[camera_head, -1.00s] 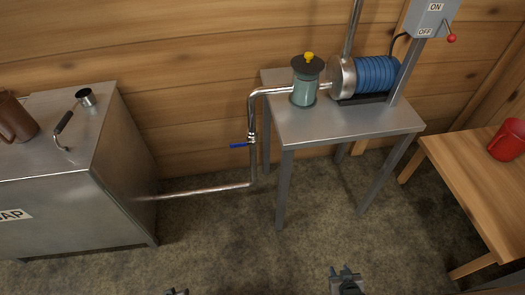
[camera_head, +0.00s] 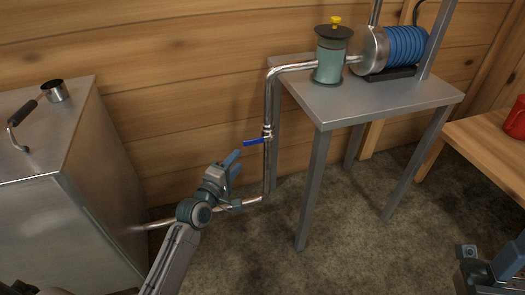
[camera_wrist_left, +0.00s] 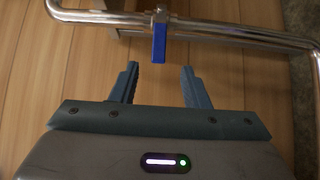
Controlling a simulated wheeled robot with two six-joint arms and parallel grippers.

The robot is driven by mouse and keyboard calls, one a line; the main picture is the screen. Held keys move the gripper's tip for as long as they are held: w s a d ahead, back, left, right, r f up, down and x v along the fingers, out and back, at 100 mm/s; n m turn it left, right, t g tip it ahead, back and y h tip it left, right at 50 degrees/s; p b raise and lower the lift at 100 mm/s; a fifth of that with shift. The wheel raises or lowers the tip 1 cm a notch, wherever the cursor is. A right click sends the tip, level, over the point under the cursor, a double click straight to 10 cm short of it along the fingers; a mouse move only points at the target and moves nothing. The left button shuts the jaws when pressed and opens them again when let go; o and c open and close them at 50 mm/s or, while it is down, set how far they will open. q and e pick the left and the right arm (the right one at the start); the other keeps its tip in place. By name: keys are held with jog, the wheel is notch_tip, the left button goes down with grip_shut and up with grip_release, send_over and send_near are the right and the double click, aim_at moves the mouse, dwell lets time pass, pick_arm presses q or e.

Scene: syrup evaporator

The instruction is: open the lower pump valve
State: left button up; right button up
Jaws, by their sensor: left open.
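The pump valve has a blue lever (camera_head: 257,141) on the upright metal pipe (camera_head: 267,165) left of the steel table. The lever sticks out to the left of the pipe, nearly level. My left gripper (camera_head: 236,164) is open and empty, below and left of the lever and apart from it. In the left wrist view the blue lever (camera_wrist_left: 159,40) lies ahead of the open fingers (camera_wrist_left: 160,85), lined up with the gap between them. My right gripper (camera_head: 488,262) is partly in view at the lower right, away from the valve; its jaws are unclear.
The steel table (camera_head: 345,105) carries a green canister (camera_head: 331,60) and a blue-finned pump motor (camera_head: 405,46). A metal tank (camera_head: 60,200) stands at the left, joined by the low pipe. A wooden table (camera_head: 490,135) with a red mug (camera_head: 516,120) is at the right. Wooden wall behind.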

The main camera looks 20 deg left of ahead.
aim_at(252, 143)
pick_arm(q)
jog(key=w+b, duration=0.1)
jog(key=w, duration=0.2)
jog(key=w+d+b, duration=0.1)
jog(key=w, duration=0.3)
jog(key=w+d+b, duration=0.1)
jog(key=w, duration=0.2)
jog(key=shift+w, duration=0.25)
grip_shut()
